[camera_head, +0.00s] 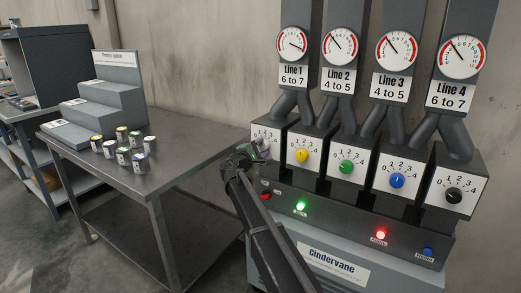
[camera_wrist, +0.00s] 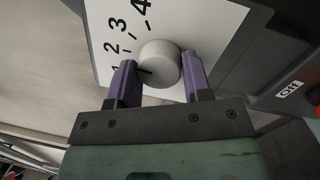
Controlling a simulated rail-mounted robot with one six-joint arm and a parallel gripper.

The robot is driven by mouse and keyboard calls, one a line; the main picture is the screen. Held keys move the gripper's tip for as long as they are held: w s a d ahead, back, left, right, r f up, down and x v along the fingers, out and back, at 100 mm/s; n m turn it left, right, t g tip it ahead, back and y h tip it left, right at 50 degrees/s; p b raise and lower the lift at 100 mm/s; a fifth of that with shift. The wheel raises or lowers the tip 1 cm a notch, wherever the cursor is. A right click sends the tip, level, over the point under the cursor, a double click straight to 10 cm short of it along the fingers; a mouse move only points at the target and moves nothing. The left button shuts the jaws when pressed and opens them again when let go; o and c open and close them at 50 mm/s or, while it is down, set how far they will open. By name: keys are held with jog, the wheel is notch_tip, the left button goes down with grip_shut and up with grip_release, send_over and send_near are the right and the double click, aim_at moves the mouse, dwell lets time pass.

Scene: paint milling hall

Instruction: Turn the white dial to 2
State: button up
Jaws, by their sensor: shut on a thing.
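The white dial (camera_wrist: 162,62) sits on a white numbered plate (camera_wrist: 118,50) in the wrist view. My gripper (camera_wrist: 154,84) is shut on it, with one purple finger on each side. A short dark mark on the dial's left side points roughly toward the 1; the exact setting is hard to tell. The 2, 3 and 4 run upward from there. In the head view my gripper (camera_head: 260,150) is at the leftmost plate (camera_head: 269,132), under Line 1, and mostly hides the dial.
Yellow (camera_head: 302,155), green (camera_head: 346,167), blue (camera_head: 397,180) and black (camera_head: 454,195) dials stand to the right. Below them are a lit green lamp (camera_head: 300,206), a lit red lamp (camera_head: 381,233) and a blue button (camera_head: 428,252). A metal table (camera_head: 190,150) with small cans stands left.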

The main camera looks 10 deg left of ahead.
jog(key=shift+n, duration=0.5)
jog(key=o, duration=0.9)
jog(key=shift+o, duration=0.2)
jog(key=shift+s, duration=0.1)
jog(key=b+v, duration=0.1)
jog(key=v, duration=0.9)
jog(key=shift+s+a+f, duration=0.15)
jog(key=shift+s+a, duration=0.05)
jog(key=shift+s, duration=0.1)
